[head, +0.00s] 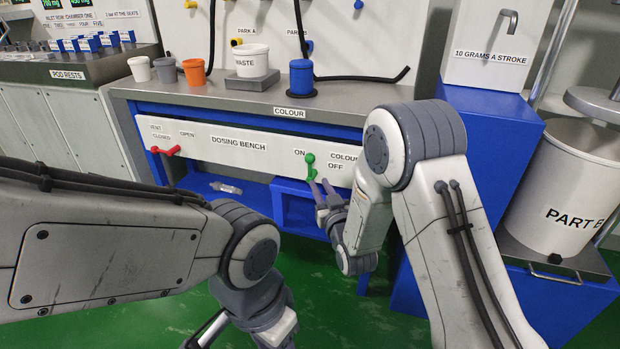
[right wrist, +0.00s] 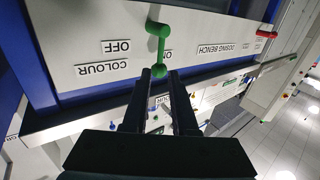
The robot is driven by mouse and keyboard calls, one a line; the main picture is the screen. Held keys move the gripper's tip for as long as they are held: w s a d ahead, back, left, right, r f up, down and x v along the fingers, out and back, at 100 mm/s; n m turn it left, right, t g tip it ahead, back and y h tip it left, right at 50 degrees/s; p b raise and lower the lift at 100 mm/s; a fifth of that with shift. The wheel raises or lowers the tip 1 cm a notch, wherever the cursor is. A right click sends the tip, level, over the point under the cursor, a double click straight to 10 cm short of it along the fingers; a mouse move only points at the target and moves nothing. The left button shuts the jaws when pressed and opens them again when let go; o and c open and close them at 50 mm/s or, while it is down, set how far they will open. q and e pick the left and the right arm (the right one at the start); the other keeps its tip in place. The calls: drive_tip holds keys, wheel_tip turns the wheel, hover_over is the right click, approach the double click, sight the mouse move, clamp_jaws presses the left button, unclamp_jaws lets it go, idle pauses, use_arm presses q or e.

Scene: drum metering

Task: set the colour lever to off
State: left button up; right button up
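The green colour lever (head: 310,166) is on the white front panel of the bench, between the ON label (head: 300,153) and the OFF label (head: 336,167). It stands roughly upright in the head view. The right wrist view shows the lever (right wrist: 158,45) upside down. My right gripper (head: 321,184) is open just below the lever in the head view. In the right wrist view its two fingers are apart, with the lever's near end between or just beyond the tips; contact cannot be told. My left gripper (head: 212,332) is low at the bottom edge, partly cut off.
A red vent lever (head: 166,150) is at the panel's left. The bench top (head: 205,88) holds several cups, a WASTE tub (head: 252,61) and a blue pot (head: 301,78). A blue cabinet (head: 490,160) stands at the right. A small clear item (head: 226,188) lies below the panel.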

sight(310, 167)
drive_tip(key=b+x, duration=0.2)
drive_tip(key=x, duration=0.8)
drive_tip(key=shift+c, duration=0.3)
clamp_jaws()
idle(1.0)
